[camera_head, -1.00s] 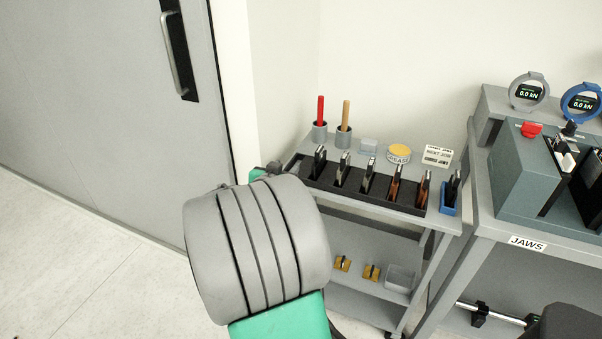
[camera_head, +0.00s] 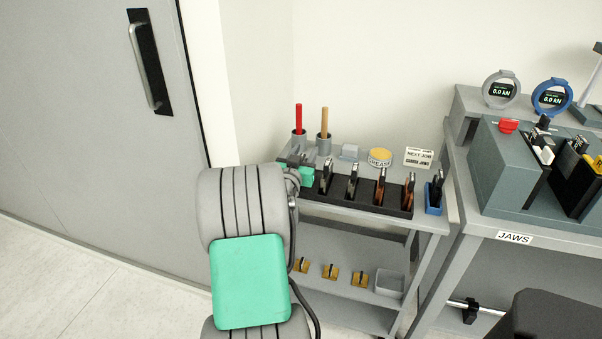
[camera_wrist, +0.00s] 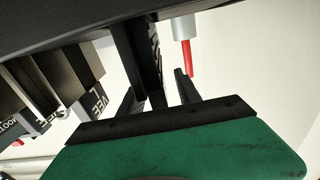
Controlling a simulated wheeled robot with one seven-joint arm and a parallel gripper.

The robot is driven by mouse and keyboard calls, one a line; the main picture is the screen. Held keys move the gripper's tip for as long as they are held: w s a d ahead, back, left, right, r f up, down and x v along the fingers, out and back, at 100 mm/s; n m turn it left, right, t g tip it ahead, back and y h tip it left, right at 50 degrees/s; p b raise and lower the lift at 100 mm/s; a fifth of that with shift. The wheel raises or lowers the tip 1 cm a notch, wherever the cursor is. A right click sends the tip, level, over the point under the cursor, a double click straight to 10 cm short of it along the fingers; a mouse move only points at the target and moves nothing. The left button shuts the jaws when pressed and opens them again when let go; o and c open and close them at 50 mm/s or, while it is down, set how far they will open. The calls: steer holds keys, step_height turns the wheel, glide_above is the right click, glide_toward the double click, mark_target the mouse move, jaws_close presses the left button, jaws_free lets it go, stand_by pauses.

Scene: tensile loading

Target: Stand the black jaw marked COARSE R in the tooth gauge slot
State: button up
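My gripper (camera_wrist: 158,95), with a green body, is at the left end of the black jaw rack (camera_head: 370,207). It also shows in the head view (camera_head: 299,170). In the wrist view its two dark fingers stand apart on either side of a black jaw (camera_wrist: 154,60), with gaps showing. Lettering on that jaw is too oblique to read, so I cannot tell whether it is COARSE R. More jaws stand upright along the rack, such as a black one (camera_head: 351,182). I cannot identify the tooth gauge slot with certainty; a small grey block (camera_head: 349,152) stands behind the rack.
Behind the rack are red (camera_head: 299,119) and tan (camera_head: 324,122) rods in cups, a GREASE tin (camera_head: 380,158) and a NEXT JOB card (camera_head: 419,156). A blue holder (camera_head: 434,202) is at right. The testing machine (camera_head: 506,170) stands on the neighbouring bench.

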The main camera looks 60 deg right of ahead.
jaws_close()
stand_by(0.3)
stand_by(0.7)
steer(key=shift+r, duration=0.2)
stand_by(0.3)
